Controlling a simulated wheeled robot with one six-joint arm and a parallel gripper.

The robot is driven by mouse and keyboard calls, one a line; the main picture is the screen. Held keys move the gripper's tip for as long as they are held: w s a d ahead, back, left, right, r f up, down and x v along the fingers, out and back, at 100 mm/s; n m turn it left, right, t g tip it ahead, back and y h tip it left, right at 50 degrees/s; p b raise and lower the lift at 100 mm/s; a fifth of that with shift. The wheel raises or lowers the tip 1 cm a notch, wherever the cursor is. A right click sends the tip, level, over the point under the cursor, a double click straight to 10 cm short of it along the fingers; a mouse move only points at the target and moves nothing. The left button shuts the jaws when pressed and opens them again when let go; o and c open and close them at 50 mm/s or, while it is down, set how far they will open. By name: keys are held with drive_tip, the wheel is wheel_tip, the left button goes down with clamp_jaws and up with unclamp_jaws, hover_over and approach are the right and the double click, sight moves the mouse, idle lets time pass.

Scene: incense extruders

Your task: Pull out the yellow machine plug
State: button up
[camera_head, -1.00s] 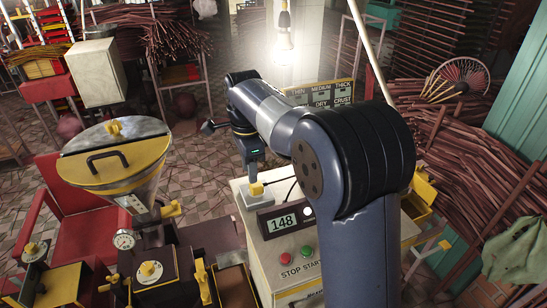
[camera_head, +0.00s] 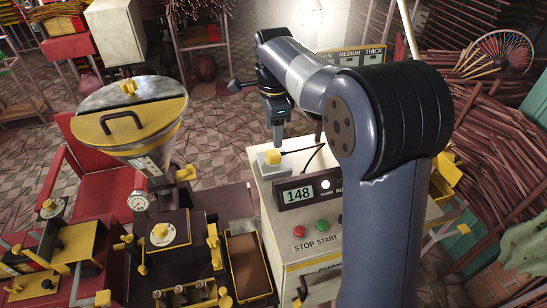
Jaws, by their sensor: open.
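The yellow machine plug (camera_head: 272,157) sits on a grey socket block (camera_head: 266,169) on top of the cream control cabinet (camera_head: 266,210). A black cable (camera_head: 303,151) runs right from near it. My gripper (camera_head: 278,146) points down just above and behind the plug, slightly to its right. Its jaws are open, with nothing seen between them. The fingertips are small, partly overlapped by the plug, and I cannot tell whether they touch it.
A display reading 148 (camera_head: 298,195) and red and green buttons stand in front of the socket. A metal hopper with a yellow lid (camera_head: 128,112) stands left. A tray (camera_head: 232,258) lies beside the cabinet. Stick bundles fill the right side.

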sight(274, 152)
wheel_tip(274, 152, down, 8)
drive_tip(key=b, duration=0.5)
drive_tip(key=shift+r, duration=0.1)
drive_tip(key=shift+p, duration=0.5)
idle(0.8)
drive_tip(key=shift+c, duration=0.5)
clamp_jaws()
drive_tip(key=shift+r, duration=0.1)
drive_tip(key=shift+r+p, duration=2.9)
drive_tip(key=shift+r, duration=0.05)
